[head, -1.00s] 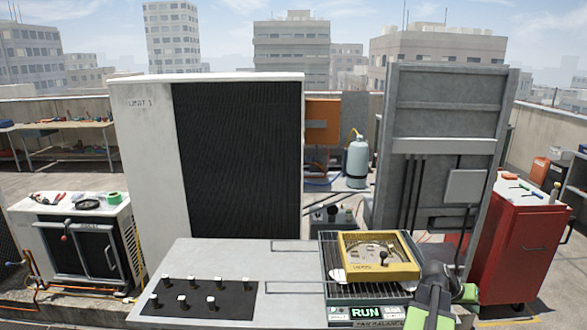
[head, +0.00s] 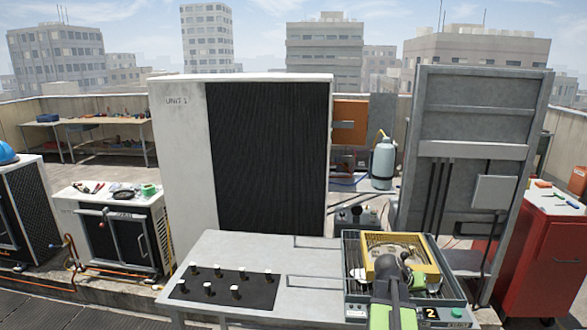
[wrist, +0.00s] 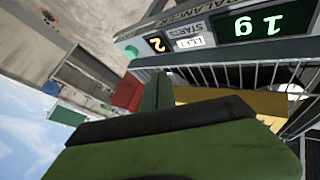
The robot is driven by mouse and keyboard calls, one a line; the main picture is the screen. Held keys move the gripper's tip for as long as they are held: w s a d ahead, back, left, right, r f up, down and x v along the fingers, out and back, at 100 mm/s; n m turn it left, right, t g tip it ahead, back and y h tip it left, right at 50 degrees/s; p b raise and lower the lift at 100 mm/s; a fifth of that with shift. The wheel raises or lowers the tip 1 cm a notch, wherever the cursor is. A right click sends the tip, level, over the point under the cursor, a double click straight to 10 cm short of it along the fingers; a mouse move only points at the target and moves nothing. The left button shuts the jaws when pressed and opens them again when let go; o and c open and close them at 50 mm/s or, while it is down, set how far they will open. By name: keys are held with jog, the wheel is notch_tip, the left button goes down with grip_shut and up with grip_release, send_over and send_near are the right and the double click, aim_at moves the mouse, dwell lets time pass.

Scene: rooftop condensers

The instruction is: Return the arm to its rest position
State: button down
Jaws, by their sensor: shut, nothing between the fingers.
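My green and dark grey arm rises from the bottom of the head view, in front of the fan balancer (head: 362,312). My gripper (head: 417,281) is beside the yellow-framed fan unit (head: 430,262), and I cannot tell whether they touch. In the wrist view, my gripper (wrist: 158,108) is shut and empty, with green fingers and a dark pad edge filling the lower middle. My arm hides part of the balancer's front in the head view.
The grey bench (head: 235,252) holds a dark panel with several white knobs. UNIT 1 (head: 180,150) stands behind it. A tall grey cabinet (head: 470,130) and red tool cabinet (head: 545,245) are on the right. A gas bottle (head: 383,165) stands behind. Roof floor is open at lower left.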

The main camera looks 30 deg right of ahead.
jog(key=w+a, duration=0.3)
jog(key=a, duration=0.1)
jog(key=w+a+f+n+t, duration=0.1)
jog(key=w+a, duration=0.2)
jog(key=a, duration=0.1)
jog(key=w+a+n+y, duration=0.1)
jog(key=w+a, duration=0.2)
jog(key=a, duration=0.1)
jog(key=shift+w+a+f+t, duration=0.2)
jog(key=shift+w+t, duration=0.2)
jog(key=w+a+f+n+t+y, duration=0.1)
jog(key=w+a+n+y, duration=0.15)
jog(key=a, duration=0.75)
jog(key=w+a+f+n+y, duration=0.15)
jog(key=w+a, duration=0.25)
jog(key=a, duration=0.7)
jog(key=s+a+f+n+g+y, duration=0.1)
jog(key=s+a+y, duration=0.1)
jog(key=a, duration=0.8)
jog(key=s+a+f+n+g+y, duration=0.1)
jog(key=s+a, duration=0.3)
jog(key=a, duration=0.6)
jog(key=shift+s+a+f+n+g+y, duration=0.3)
jog(key=shift+s+f+n+g+y, duration=0.1)
jog(key=shift+f+n+y, duration=0.15)
